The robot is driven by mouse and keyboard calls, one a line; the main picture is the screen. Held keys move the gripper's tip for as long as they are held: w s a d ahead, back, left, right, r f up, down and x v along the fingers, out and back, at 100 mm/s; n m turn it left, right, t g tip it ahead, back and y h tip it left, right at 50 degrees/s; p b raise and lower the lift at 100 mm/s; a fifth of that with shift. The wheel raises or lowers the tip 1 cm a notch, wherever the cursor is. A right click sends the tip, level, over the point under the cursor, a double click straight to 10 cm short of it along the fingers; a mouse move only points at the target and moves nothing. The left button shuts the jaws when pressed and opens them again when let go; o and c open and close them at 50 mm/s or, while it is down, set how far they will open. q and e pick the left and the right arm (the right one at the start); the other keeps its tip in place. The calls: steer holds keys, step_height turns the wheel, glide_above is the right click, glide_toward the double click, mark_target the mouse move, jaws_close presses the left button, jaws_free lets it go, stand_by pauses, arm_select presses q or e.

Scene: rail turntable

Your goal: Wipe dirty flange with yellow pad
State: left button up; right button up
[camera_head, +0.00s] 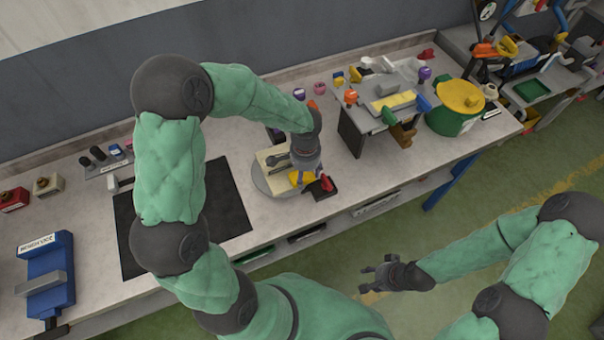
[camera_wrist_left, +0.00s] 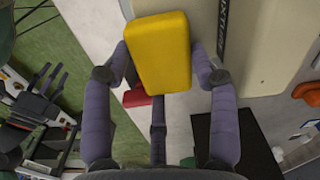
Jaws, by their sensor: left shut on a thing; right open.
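My left gripper (camera_head: 298,182) is shut on the yellow pad (camera_wrist_left: 158,50), which sits between its fingertips in the left wrist view. In the head view, the pad (camera_head: 303,177) shows beside the fingers, partly hidden. The gripper is at the right side of a round grey turntable (camera_head: 262,184) bearing a cream block. In the wrist view, the cream surface (camera_wrist_left: 258,30) with a dark lettered strip lies beyond the pad. I cannot tell which part is the dirty flange, or whether the pad touches it. My right gripper (camera_head: 378,270) is open and empty above the floor.
A black mat (camera_head: 226,205) lies left of the turntable. A dark holder with a red part (camera_head: 326,184) is just right of the gripper. A grey raised stand (camera_head: 352,128) and a green drum with yellow lid (camera_head: 458,105) stand further right. A blue vise (camera_head: 50,270) is at far left.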

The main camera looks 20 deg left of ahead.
mark_target(292, 181)
arm_select(q)
steer(key=shift+s+a, duration=0.1)
steer(key=shift+s, duration=0.05)
steer(key=shift+s+a+f, duration=0.15)
steer(key=shift+s+a, duration=0.35)
steer(key=shift+s, duration=0.25)
steer(key=shift+s+a, duration=0.1)
steer(key=shift+s, duration=0.05)
steer(key=shift+s+a, duration=0.1)
steer(key=shift+s, duration=0.05)
steer(key=shift+s+a, duration=0.5)
steer(key=shift+s, duration=0.15)
steer(key=shift+s+a+r, duration=0.25)
steer(key=shift+s+a, duration=0.2)
steer(key=shift+a, duration=0.25)
